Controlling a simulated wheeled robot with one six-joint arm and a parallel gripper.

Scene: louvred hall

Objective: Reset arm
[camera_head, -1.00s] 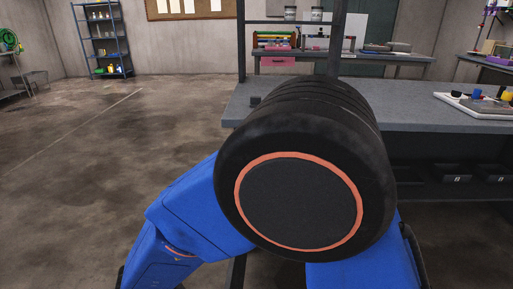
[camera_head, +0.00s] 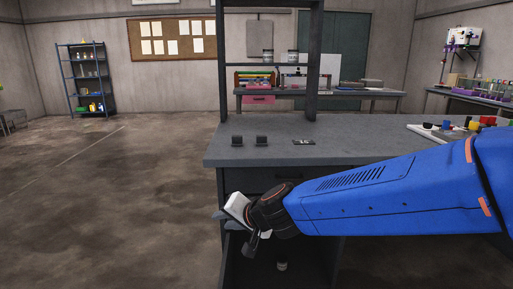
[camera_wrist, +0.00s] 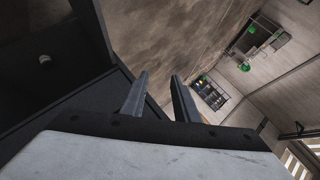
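My gripper (camera_head: 238,222) is at the end of my blue arm, in front of the grey workbench (camera_head: 225,151) and below its top. In the wrist view its two fingers (camera_wrist: 157,95) stand apart with nothing between them. Beyond them that view shows concrete floor and the tilted room. In the head view my arm reaches from the right edge across the bench front. It hides part of the bench front and the right side of the top.
A small jar (camera_head: 282,265) sits in the open space under the bench. A tray of coloured items (camera_head: 440,131) is at right. The floor at left (camera_head: 100,200) is clear.

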